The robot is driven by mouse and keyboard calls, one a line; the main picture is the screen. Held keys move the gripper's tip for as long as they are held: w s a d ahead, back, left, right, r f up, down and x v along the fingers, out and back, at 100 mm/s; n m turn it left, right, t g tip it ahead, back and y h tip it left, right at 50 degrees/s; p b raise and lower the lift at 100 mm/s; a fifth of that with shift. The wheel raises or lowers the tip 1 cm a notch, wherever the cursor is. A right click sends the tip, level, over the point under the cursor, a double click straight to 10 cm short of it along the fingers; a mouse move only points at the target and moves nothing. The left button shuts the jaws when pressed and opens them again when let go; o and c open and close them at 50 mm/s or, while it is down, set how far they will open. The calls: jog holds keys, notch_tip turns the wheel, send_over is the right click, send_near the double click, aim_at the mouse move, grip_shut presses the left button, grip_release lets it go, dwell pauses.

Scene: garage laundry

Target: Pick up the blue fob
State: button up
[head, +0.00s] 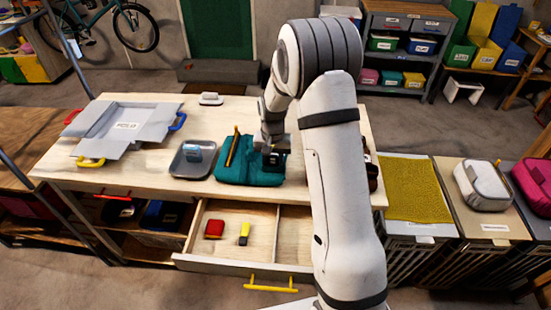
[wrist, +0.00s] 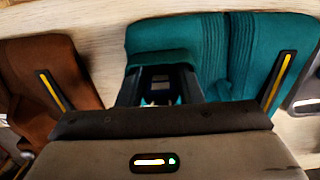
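A small pale-blue object (head: 194,152), which may be the blue fob, lies in the grey tray (head: 180,172) on the table. My gripper (head: 272,157) is to the right of that tray, pointing down at a teal fabric pouch (head: 236,174). In the wrist view, the two dark fingers (wrist: 160,92) stand apart over the pouch (wrist: 215,50). Something small, pale and dark shows between them; I cannot tell what it is or whether the fingers touch it. The blue object does not show in the wrist view.
A brown pouch (wrist: 50,70) lies on the other side of my gripper. An open drawer (head: 255,220) below holds a red item (head: 214,228) and a yellow-and-dark item (head: 244,234). A grey open carton (head: 125,127) lies at the table's left. A small white item (head: 210,99) is at the back.

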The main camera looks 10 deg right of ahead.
jog(key=shift+c, duration=0.5)
jog(key=c, duration=0.5)
